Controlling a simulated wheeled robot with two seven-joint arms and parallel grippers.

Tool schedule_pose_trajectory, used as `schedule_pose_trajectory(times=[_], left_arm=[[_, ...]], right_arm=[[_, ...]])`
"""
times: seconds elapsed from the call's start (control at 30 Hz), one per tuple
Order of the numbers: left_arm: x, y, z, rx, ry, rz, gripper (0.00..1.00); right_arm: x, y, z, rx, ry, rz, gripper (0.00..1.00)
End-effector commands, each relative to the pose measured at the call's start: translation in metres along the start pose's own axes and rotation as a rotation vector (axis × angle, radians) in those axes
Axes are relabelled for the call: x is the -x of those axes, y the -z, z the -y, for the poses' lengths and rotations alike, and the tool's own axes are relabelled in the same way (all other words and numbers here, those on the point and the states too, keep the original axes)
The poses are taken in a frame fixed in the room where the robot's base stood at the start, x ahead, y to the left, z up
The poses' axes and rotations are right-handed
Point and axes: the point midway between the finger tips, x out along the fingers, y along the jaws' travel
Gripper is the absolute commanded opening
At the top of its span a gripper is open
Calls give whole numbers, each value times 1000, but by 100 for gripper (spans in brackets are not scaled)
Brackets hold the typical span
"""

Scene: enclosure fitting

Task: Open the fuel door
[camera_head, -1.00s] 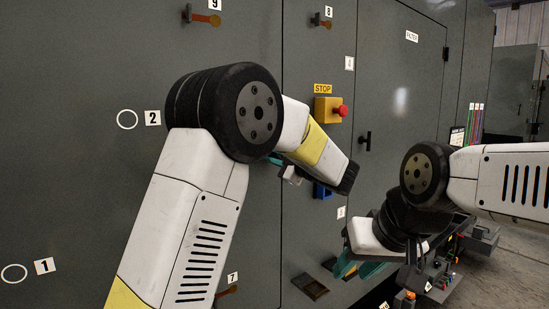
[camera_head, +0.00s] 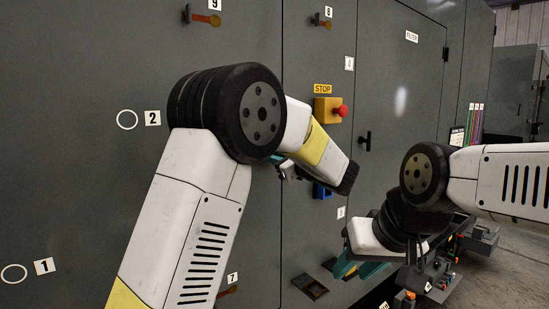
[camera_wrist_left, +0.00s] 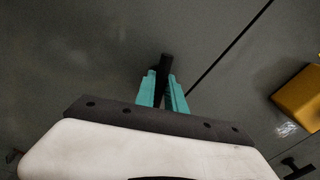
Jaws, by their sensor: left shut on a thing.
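My left gripper shows in the left wrist view (camera_wrist_left: 164,90), its teal fingers shut on a dark bar-like handle (camera_wrist_left: 166,62) that stands out from the grey cabinet front. In the head view my left arm hides most of this gripper and the handle. I see no label naming the fuel door, and the grey panel (camera_wrist_left: 90,50) around the handle looks flat against its surroundings. A dark seam runs right of the handle. My right gripper (camera_head: 358,270) hangs low at the right of the head view, its teal fingers apart and seemingly empty.
A yellow stop box (camera_head: 324,109) with a red button sits on the cabinet, with a blue part (camera_head: 322,191) below it. The filter door has a black handle (camera_head: 366,141). Several small parts lie on a low rack (camera_head: 440,275) near my right gripper.

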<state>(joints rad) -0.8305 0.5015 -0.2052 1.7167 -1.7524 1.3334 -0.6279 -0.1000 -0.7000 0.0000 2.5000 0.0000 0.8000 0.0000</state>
Motion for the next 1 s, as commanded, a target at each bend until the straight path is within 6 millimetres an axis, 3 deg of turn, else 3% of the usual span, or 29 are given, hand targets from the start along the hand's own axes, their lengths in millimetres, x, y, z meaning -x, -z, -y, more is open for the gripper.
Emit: schedule_pose_trajectory(times=[0.4, 0.9, 0.93, 1.0], left_arm=[[0, 2, -1, -174, -3, -3, 0], [0, 2, -1, -191, -3, -4, 0], [0, 2, -1, -190, -3, -4, 20], [0, 2, -1, -190, -2, -4, 34]], right_arm=[[0, 0, 0, 0, 0, 0, 36], [0, 0, 0, 0, 0, 0, 36], [0, 0, 0, 0, 0, 0, 36], [0, 0, 0, 0, 0, 0, 36]])
